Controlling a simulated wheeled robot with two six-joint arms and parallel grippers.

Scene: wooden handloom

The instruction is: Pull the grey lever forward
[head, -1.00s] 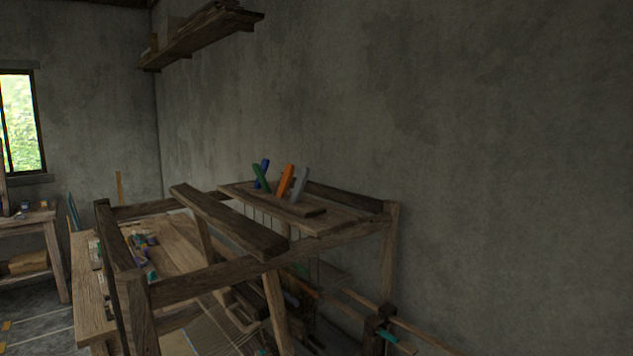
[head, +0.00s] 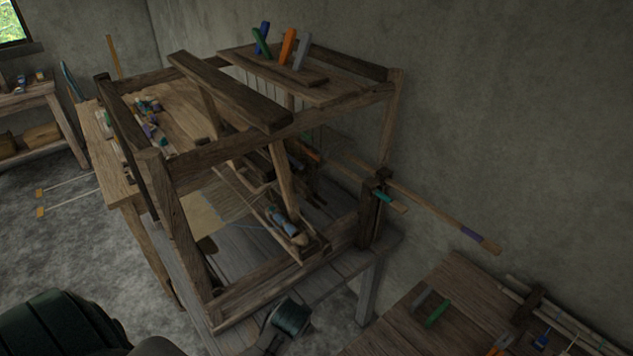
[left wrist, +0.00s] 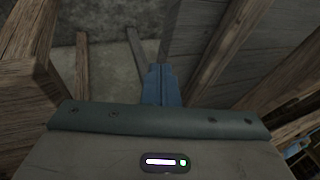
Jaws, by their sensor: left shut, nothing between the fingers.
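The grey lever (head: 302,52) stands tilted at the right end of a row of levers on the loom's top board. The orange lever (head: 288,46) is just left of it, then the crossed green lever (head: 261,43) and blue lever (head: 263,34). My left gripper shows in the left wrist view (left wrist: 160,84), its blue fingers shut together and empty, with wooden beams around it. The grey lever is not recognisable in that view. I cannot make out the left fingers in the head view. My right gripper is not in view.
The wooden loom frame (head: 230,143) has posts and crossbeams with gaps between. A wooden pole (head: 440,214) sticks out to the right. A low bench (head: 400,325) with small coloured pieces stands at lower right.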

